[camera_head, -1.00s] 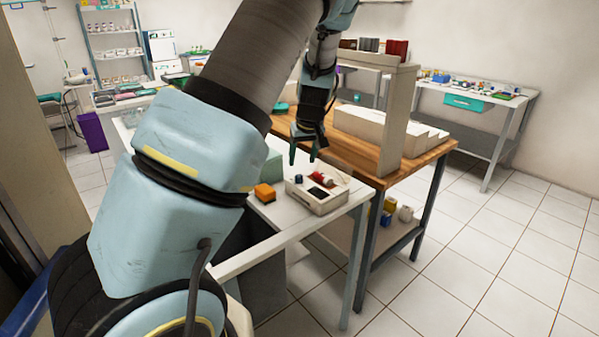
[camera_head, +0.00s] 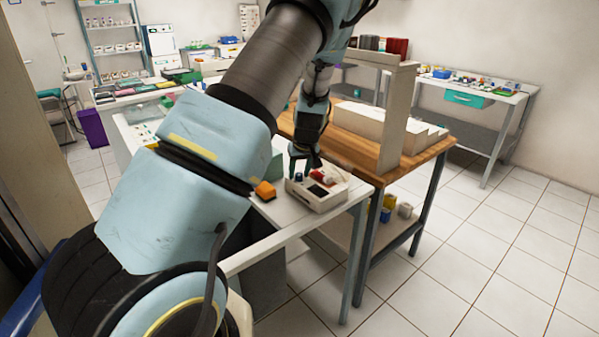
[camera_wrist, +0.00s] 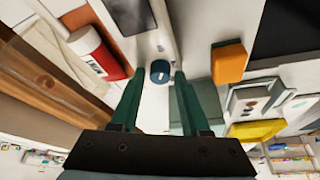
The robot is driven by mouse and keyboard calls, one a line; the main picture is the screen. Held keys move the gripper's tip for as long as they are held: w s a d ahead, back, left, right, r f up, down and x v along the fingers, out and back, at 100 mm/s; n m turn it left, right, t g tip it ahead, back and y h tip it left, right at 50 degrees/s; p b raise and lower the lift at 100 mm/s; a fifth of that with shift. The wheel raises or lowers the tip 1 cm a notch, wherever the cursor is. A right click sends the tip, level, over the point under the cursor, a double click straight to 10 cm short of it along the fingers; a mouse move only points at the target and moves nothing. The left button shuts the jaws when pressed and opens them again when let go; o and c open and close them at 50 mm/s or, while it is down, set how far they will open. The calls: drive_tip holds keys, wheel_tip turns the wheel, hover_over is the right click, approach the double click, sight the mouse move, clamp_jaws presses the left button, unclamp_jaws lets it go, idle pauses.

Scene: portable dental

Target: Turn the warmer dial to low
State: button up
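The warmer (camera_head: 322,199) is a small white box on the white table, with a dark panel and a red and white cylinder (camera_wrist: 92,47) on top. Its dial (camera_wrist: 160,70) is a small dark blue knob with a light mark on top. The dial also shows in the head view (camera_head: 298,177). My gripper (camera_wrist: 153,78) is open, with its two green fingers pointing at the warmer. In the wrist view the fingertips lie to the left and right of the dial, with a gap on each side. I cannot tell the exact height of the fingertips over the dial.
An orange block (camera_head: 265,190) stands on the white table (camera_head: 290,228) just left of the warmer. A wooden-topped bench (camera_head: 350,155) with an upright shelf stands behind and to the right. White stepped blocks (camera_head: 380,124) sit on that bench.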

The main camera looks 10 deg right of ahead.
clamp_jaws()
drive_tip(key=shift+a+f+b, duration=0.1)
drive_tip(key=shift+b, duration=0.35)
drive_tip(key=m+b, duration=0.1)
drive_tip(key=b, duration=0.1)
drive_tip(key=m+h+b, duration=0.1)
drive_tip(key=m+b, duration=0.1)
drive_tip(key=shift+w+a+f, duration=0.1)
drive_tip(key=shift+a+f, duration=0.05)
drive_tip(key=m+h+b, duration=0.1)
drive_tip(key=m+b, duration=0.1)
drive_tip(key=shift+m+b, duration=0.4)
drive_tip(key=m, duration=0.1)
drive_tip(key=m+h+b, duration=0.1)
drive_tip(key=shift+a+r+m+g, duration=0.1)
drive_tip(key=shift+r+m+g, duration=0.1)
drive_tip(key=shift+m+g, duration=0.15)
drive_tip(key=shift+m+g+h, duration=0.5)
drive_tip(key=shift+m+g, duration=0.05)
drive_tip(key=shift+m, duration=1)
drive_tip(key=shift+o, duration=1.6)
unclamp_jaws()
